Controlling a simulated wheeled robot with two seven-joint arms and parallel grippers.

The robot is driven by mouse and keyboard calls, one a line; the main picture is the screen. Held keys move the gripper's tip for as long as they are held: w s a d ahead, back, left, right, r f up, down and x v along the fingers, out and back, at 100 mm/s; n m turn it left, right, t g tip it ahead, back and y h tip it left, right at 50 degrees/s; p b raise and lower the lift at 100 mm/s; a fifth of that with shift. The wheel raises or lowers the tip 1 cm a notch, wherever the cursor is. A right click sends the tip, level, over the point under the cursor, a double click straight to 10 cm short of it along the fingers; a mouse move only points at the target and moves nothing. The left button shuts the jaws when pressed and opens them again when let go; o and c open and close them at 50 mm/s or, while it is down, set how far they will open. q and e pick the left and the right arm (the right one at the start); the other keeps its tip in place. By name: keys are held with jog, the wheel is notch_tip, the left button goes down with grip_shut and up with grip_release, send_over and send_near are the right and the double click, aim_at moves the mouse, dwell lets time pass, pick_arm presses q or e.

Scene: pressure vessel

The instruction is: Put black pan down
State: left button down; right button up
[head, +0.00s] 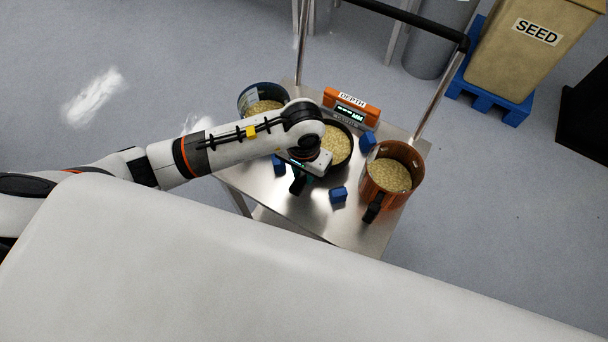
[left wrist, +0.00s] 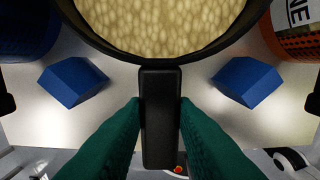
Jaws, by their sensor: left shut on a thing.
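The black pan (head: 338,146) is full of pale grains and is over the middle of the metal cart top (head: 296,212), in front of the orange display unit. My left gripper (head: 298,180) is shut on the pan's black handle. In the left wrist view, the green fingers of the gripper (left wrist: 160,125) press on both sides of the handle (left wrist: 161,90), and the near part of the pan (left wrist: 160,28) shows at the top. My left arm hides part of the pan in the head view. I cannot tell whether the pan touches the surface below.
A dark blue pot (head: 243,100) with grains stands left, and a copper pot (head: 378,192) with grains stands right. Blue blocks (head: 339,194) lie around the pan. The orange display unit (head: 352,108) stands behind. The front of the cart top is clear.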

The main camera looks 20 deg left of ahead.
pick_arm(q)
notch_tip(320, 180, down, 3)
jog(key=shift+f, duration=0.1)
pick_arm(e)
jog(key=shift+w+d, duration=0.45)
jog(key=shift+d, duration=0.05)
jog(key=shift+f, duration=0.1)
pick_arm(q)
jog(key=shift+f+b, duration=0.2)
jog(key=shift+b, duration=0.1)
jog(key=c, duration=1.2)
grip_release()
jog(key=shift+r, duration=0.1)
jog(key=shift+o, duration=0.2)
jog(key=shift+s+r+p, duration=0.1)
jog(key=shift+r+p, duration=0.1)
jog(key=shift+p, duration=0.1)
notch_tip(320, 180, up, 12)
pick_arm(e)
jog(key=shift+a, duration=0.2)
